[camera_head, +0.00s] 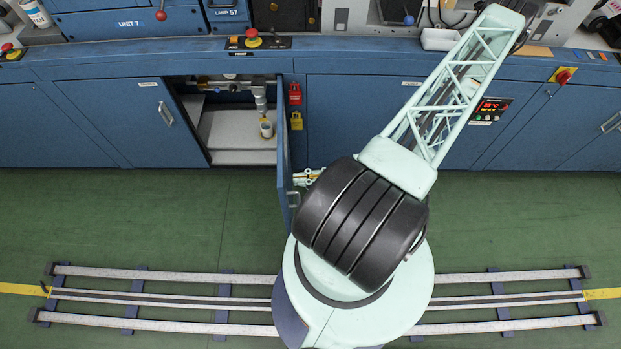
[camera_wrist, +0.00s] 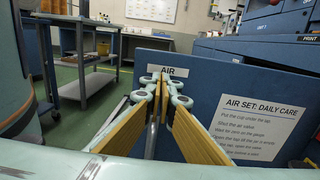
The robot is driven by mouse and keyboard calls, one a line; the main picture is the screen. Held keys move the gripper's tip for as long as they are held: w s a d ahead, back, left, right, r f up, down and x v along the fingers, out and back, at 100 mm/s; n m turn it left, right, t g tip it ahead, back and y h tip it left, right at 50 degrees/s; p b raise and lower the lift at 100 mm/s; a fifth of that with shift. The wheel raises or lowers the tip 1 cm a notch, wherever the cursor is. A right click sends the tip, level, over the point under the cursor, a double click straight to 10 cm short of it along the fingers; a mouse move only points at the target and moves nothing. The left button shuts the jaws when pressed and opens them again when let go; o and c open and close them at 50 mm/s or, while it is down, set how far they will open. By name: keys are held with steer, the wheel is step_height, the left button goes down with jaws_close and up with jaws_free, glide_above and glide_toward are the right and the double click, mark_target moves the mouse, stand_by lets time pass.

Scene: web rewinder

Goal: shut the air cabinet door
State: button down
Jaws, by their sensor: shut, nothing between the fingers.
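The air cabinet (camera_head: 235,130) stands open, with a grey shelf, pipework and a small white cup inside. Its blue door (camera_head: 284,160) sticks straight out into the aisle from the right side of the opening, seen nearly edge-on. A handle (camera_head: 293,198) shows near its outer end. In the wrist view the door (camera_wrist: 205,95) fills the middle right, with an AIR label and a daily care sign. My gripper (camera_head: 303,178) is on the right of the door, close to its face; I cannot tell whether they touch. Its wood-coloured fingers (camera_wrist: 161,88) are shut and empty.
A red padlock (camera_head: 295,93) and a yellow padlock (camera_head: 296,121) hang beside the opening. Green floor (camera_head: 130,220) left of the door is clear. Rails (camera_head: 180,275) cross the front. A workbench (camera_wrist: 85,75) stands at the left in the wrist view.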

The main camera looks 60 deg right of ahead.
steer(key=shift+x, duration=1.1)
steer(key=shift+w+a, duration=0.1)
